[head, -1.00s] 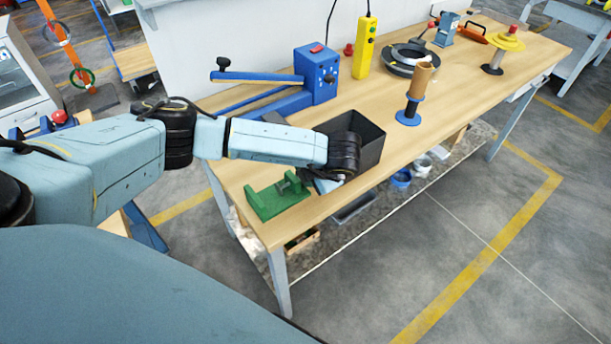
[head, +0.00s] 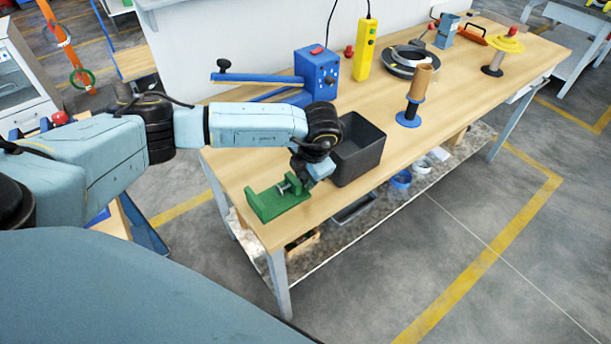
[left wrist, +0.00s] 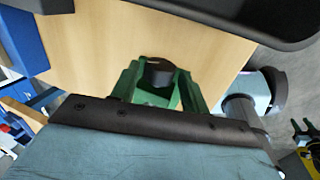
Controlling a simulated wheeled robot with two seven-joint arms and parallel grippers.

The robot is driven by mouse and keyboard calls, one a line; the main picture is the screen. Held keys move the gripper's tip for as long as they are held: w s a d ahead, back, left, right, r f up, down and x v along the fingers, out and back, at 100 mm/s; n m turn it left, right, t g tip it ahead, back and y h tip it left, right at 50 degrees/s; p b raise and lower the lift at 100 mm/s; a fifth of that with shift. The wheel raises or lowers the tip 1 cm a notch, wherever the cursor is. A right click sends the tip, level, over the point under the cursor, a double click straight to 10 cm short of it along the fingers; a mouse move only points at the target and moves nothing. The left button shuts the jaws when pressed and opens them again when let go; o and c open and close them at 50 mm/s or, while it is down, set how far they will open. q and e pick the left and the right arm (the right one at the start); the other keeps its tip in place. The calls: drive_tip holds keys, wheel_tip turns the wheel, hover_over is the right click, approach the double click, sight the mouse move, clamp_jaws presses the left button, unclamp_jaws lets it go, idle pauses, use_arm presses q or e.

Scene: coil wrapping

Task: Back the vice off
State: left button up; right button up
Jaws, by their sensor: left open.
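The green vice (head: 265,205) sits on the near left corner of the wooden bench, with a pale screw part on its far right side. In the left wrist view the vice (left wrist: 132,82) is in the middle, with a dark rounded piece at it that I cannot name surely. My left gripper (head: 298,178) is at the vice's screw side, just above it and left of the black bin. It is open; its fingers are largely hidden, and I cannot tell if they touch the vice. My right gripper is not in view.
The open black bin (head: 357,160) stands close beside the vice and gripper. Behind are a blue machine (head: 318,72) with a lever and a yellow pendant (head: 363,50). The bench's front strip is bare.

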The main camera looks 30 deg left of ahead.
use_arm(q)
drive_tip(key=h, duration=0.1)
drive_tip(key=a+g+h+b, duration=0.1)
drive_tip(key=h, duration=0.1)
drive_tip(key=shift+w, duration=0.15)
drive_tip(key=shift+d+r, duration=0.1)
drive_tip(key=shift+d, duration=0.05)
drive_tip(key=shift+w+a+f+g+h+b, duration=0.15)
drive_tip(key=shift+g+h+b, duration=0.15)
drive_tip(key=shift+h+b, duration=0.3)
drive_tip(key=shift+s+a+f+g+h+b, duration=0.15)
drive_tip(key=shift+g+h+b, duration=0.15)
drive_tip(key=shift+h+b, duration=0.25)
drive_tip(key=shift+w+a+h+b, duration=0.15)
drive_tip(key=shift+w+h+b, duration=0.05)
drive_tip(key=shift+h+b, duration=0.5)
drive_tip(key=shift+r, duration=0.25)
